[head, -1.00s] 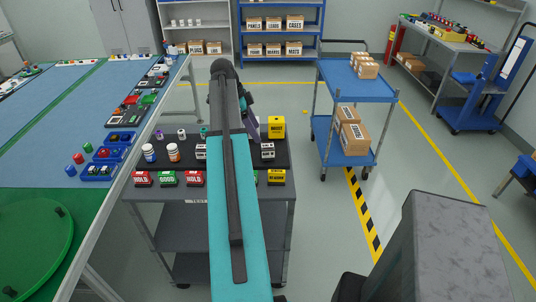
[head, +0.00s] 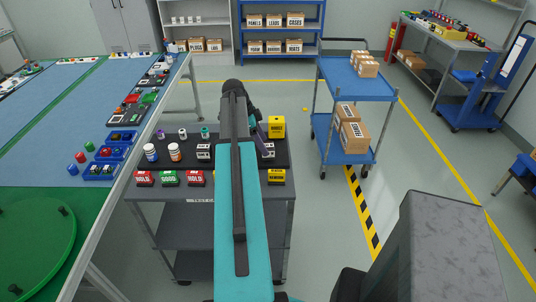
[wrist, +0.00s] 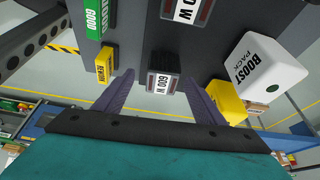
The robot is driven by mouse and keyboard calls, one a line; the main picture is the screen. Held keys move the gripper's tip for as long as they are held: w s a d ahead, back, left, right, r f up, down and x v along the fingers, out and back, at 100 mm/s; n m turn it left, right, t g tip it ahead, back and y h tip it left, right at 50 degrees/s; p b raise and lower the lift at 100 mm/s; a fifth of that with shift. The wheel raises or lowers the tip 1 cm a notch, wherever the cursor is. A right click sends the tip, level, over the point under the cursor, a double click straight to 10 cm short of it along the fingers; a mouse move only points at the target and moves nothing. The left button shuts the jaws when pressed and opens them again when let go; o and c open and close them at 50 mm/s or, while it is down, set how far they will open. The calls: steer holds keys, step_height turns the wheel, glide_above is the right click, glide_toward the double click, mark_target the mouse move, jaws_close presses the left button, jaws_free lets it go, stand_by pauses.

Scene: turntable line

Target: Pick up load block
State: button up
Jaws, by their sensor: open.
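A small dark block with a white face marked "600 W" (wrist: 163,83) shows in the wrist view, between my two purple fingers. I take it as the load block. My gripper (wrist: 160,96) is open, with a finger to each side of the block and visible gaps. A second block marked "W" (wrist: 187,9) is cut off at the top of the wrist view. In the head view, white-faced blocks stand on the cart left of my arm (head: 203,152) and right of it (head: 268,150). My arm hides most of the gripper there.
A white "BOOST PACK" cube (wrist: 265,65) with a yellow block (wrist: 228,100) is right of the fingers. A small yellow block (wrist: 106,62) and a green "GOOD" block (wrist: 94,18) are left. Bottles (head: 150,152) and red "HOLD" blocks (head: 144,178) share the cart top.

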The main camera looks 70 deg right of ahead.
mark_target(266, 145)
steer(key=shift+f, duration=0.1)
steer(key=shift+s+d+f+p, duration=0.25)
steer(key=shift+f+p, duration=0.3)
steer(key=shift+s+d+f+p, duration=0.25)
steer(key=shift+f+p, duration=0.25)
steer(key=shift+p+x, duration=0.4)
steer(key=shift+x, duration=0.85)
steer(key=shift+w, duration=0.1)
steer(key=c, duration=1.6)
steer(key=shift+o, duration=0.2)
steer(key=shift+r, duration=0.2)
steer(key=shift+r+b, duration=1.75)
steer(key=shift+r, duration=3.05)
